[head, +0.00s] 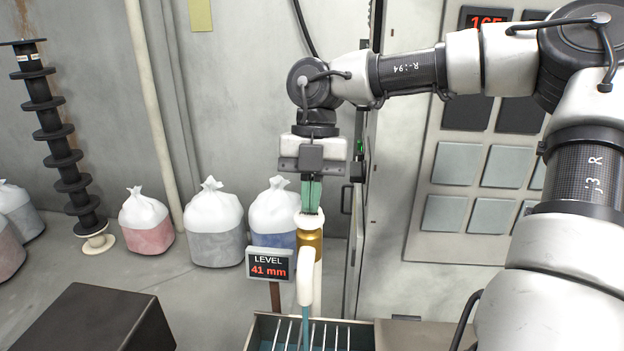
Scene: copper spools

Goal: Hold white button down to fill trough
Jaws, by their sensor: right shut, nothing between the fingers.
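My right gripper (311,208) points straight down, its teal fingers shut with nothing between them. Its tips meet the white button (299,220) on top of a brass-coloured post; they appear to press on it, and the fingers partly hide it. A white spout (306,262) curves down in front of the post. A thin blue-green stream (305,325) runs from it into the trough (254,328), which shows at the bottom edge with pale bars across it and blue-green liquid inside. The level display (269,265) reads 41 mm. My left gripper is out of view.
Several tied white-topped bags (213,222) stand along the back wall. A tall black spool stack (58,135) stands at left. A dark box (95,318) is at the lower left. A panel of square plates (452,165) is at right, behind my right arm.

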